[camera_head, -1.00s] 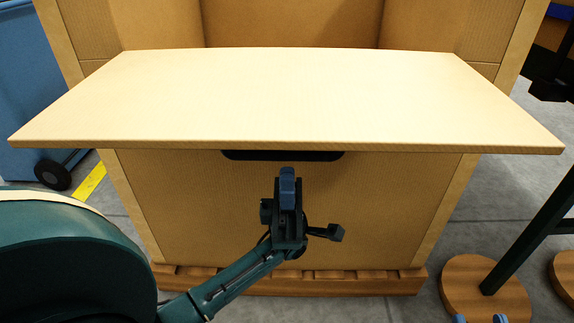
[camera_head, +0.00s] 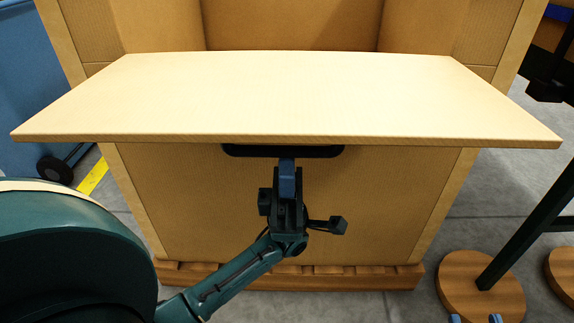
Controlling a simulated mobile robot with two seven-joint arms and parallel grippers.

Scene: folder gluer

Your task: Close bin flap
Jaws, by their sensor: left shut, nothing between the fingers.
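The cardboard bin (camera_head: 290,215) stands straight ahead of me, its front wall facing me. Its flap (camera_head: 290,95) is folded outward and sticks out toward me over the front wall, leaving the bin's inside visible behind it. A dark slot or handle (camera_head: 283,151) shows just under the flap's front edge. My left gripper (camera_head: 287,165) is shut and empty. It points up and away from me, its blue fingertips at the dark slot's lower edge in the picture; whether they touch anything I cannot tell. Of my right gripper, only two small blue tips (camera_head: 475,319) show at the bottom edge.
The bin rests on a wooden pallet (camera_head: 300,277). A blue wheeled cart (camera_head: 25,110) stands at the left beside a yellow floor line (camera_head: 92,177). A dark slanted post on a round wooden base (camera_head: 455,285) stands at the right. Grey floor shows on both sides.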

